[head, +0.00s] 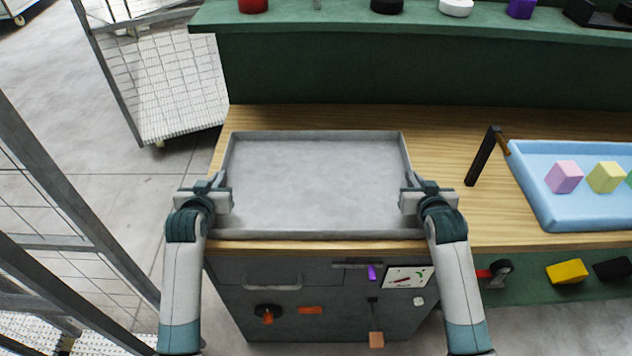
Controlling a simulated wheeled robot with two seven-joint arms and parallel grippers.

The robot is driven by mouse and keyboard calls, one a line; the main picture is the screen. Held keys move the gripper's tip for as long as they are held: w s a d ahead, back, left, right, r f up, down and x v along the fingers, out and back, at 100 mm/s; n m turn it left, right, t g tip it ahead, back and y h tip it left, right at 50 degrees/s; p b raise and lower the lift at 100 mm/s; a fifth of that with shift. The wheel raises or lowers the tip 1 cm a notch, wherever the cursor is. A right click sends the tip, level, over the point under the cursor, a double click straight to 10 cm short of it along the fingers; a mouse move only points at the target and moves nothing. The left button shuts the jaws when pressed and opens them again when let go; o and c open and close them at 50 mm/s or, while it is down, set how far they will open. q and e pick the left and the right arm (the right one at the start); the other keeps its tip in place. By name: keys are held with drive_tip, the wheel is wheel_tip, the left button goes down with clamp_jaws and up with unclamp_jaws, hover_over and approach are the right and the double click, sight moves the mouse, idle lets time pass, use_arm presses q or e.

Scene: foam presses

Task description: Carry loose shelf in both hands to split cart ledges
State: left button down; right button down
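The loose shelf, a shallow grey metal tray (315,180) with a raised rim, lies flat on the wooden bench top. It looks empty. My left gripper (205,198) is at its left rim, and my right gripper (427,197) is at its right rim. Both look open, with finger blocks apart on either side of the rim wall; contact cannot be made out. A grey-framed wire-mesh cart (50,243) stands at the left, partly out of view. Which parts are split ledges is not clear.
Another mesh cart (165,85) stands at the back left; grey floor lies between. On the bench (460,225) are a blue tray (560,212) with coloured blocks and a dark upright handle (482,157). A green shelf (330,18) with small items runs behind.

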use_arm(q)
drive_tip(key=shift+r, duration=0.2)
use_arm(e)
drive_tip(key=shift+r, duration=0.25)
